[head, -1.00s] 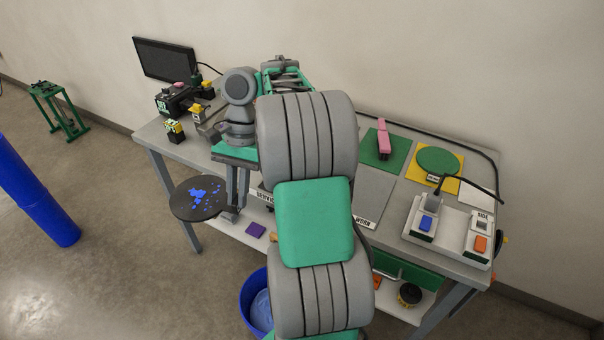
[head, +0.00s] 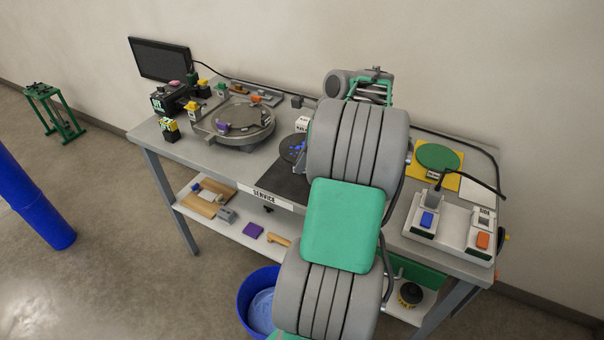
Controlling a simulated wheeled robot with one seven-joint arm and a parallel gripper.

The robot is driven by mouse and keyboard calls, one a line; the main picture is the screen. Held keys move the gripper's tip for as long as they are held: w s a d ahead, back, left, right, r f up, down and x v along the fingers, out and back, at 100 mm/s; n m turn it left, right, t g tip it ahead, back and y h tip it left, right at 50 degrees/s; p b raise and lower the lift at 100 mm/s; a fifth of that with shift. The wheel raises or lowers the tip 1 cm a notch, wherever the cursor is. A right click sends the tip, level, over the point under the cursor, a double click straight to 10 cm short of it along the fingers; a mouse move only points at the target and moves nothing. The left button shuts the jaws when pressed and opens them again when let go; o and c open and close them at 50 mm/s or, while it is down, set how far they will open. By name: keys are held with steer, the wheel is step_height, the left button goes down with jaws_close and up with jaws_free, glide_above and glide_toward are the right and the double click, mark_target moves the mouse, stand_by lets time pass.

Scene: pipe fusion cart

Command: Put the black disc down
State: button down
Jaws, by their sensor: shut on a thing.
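The black disc (head: 290,148) with blue specks shows in part in the head view, over the middle of the cart's top. My arm hides its right side. It lies over or just above the dark grey mat (head: 284,183) behind the SERVICE label; I cannot tell whether it touches the surface. My gripper (head: 301,155) is shut on the disc at its right side, mostly hidden behind my own arm.
A round grey fixture (head: 237,122) with small parts stands left of the disc. A green disc on a yellow square (head: 438,157) and a switch box (head: 452,226) are at the right. A monitor (head: 160,59) stands back left. A blue bucket (head: 255,295) is on the floor in front.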

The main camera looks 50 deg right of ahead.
steer(key=d+f, duration=0.1)
steer(key=w+f, duration=0.1)
steer(key=f, duration=0.1)
steer(key=w+d+f, duration=0.1)
steer(key=shift+w+d+f, duration=0.25)
steer(key=shift+d+f, duration=0.05)
steer(key=shift+f, duration=0.05)
step_height(320, 180, down, 3)
steer(key=shift+r+b, duration=0.1)
steer(key=shift+b, duration=0.25)
steer(key=c, duration=1.4)
jaws_free()
steer(key=shift+c, duration=0.2)
